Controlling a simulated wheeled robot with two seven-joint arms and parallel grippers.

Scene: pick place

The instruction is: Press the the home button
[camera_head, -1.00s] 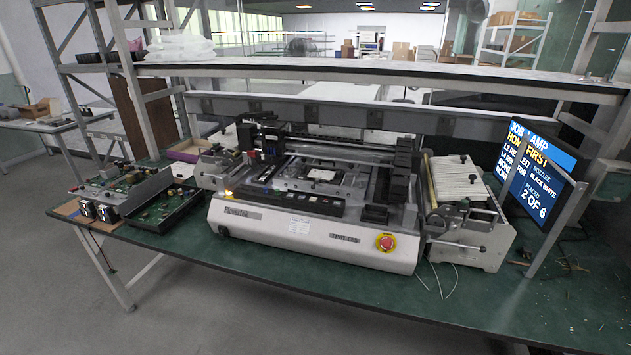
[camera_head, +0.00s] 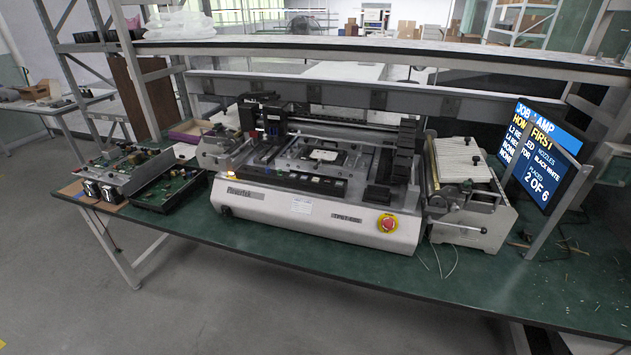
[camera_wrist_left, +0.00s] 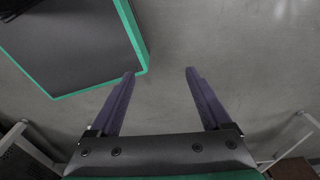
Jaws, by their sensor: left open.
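The grey tabletop placement machine (camera_head: 265,202) stands on the green bench, with a dark strip of small buttons (camera_head: 290,179) along its front top edge. Their labels are too small to read, so I cannot tell which is the home button. A small amber light (camera_head: 231,181) glows at the strip's left end. A red round button on a yellow ring (camera_head: 387,222) sits at the front right. My left gripper (camera_wrist_left: 159,73) is open and empty over grey floor in the left wrist view, away from the machine. My right gripper is not in view.
A screen (camera_head: 540,155) at the right shows job text, with "2 OF 6" readable. Circuit boards in trays (camera_head: 165,189) lie left of the machine. A shelf (camera_head: 390,48) runs above and behind it. A green-edged dark panel (camera_wrist_left: 75,45) is near my left gripper.

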